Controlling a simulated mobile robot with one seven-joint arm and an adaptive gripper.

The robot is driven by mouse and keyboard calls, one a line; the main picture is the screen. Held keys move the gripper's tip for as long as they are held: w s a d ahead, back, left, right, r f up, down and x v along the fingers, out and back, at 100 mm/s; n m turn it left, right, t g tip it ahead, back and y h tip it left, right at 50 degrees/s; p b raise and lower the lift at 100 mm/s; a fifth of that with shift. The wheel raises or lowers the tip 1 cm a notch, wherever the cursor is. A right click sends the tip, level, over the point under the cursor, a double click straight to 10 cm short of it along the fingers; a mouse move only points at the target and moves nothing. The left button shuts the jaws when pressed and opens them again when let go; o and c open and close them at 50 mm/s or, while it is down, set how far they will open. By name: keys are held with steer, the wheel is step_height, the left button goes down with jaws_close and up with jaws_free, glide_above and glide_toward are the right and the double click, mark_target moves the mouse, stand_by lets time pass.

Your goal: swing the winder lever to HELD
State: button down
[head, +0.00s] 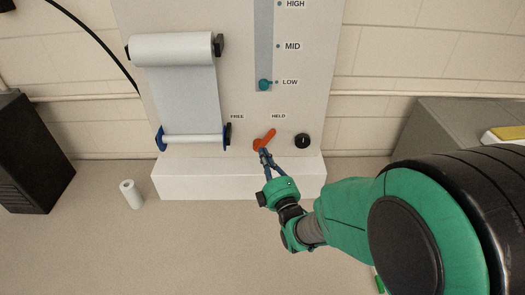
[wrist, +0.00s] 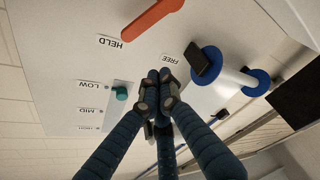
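The orange winder lever (head: 266,137) is on the white panel, below the FREE label (head: 237,116) and the HELD label (head: 278,116). Its free end tilts up and right toward HELD. In the wrist view, the lever (wrist: 152,18) is at the top edge, partly cut off, with its tip toward the HELD label (wrist: 110,41). My gripper (head: 264,154) is just below the lever's lower end in the head view. In the wrist view, my gripper (wrist: 157,93) has its fingertips together, with nothing seen between them, apart from the lever in the picture. Contact cannot be told from the head view.
A film roll (head: 172,48) feeds down to a lower roller with blue flanges (head: 193,139), left of the lever. A black knob (head: 302,141) is to its right. A teal slider knob (head: 264,85) is above, at LOW. A white ledge (head: 190,184) juts out below.

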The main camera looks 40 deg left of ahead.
mark_target(264, 139)
stand_by(0.3)
steer(key=s+a+r+m+t+h+p, duration=0.4)
steer(key=m+h+p, duration=0.3)
steer(key=p, duration=0.3)
steer(key=shift+s+a+m+t+h+p, duration=0.2)
steer(key=shift+a+m+t+h+p, duration=0.15)
steer(key=shift+a+t+h, duration=0.3)
steer(key=shift+w, duration=0.1)
steer(key=w+a+f+b, duration=0.1)
steer(key=w, duration=0.4)
steer(key=w+a+f, duration=0.1)
steer(key=w+f, duration=0.1)
steer(key=w, duration=0.3)
steer(key=shift+w+a+f+b, duration=0.25)
steer(key=shift+w+a+b, duration=0.05)
steer(key=shift+a+b, duration=0.1)
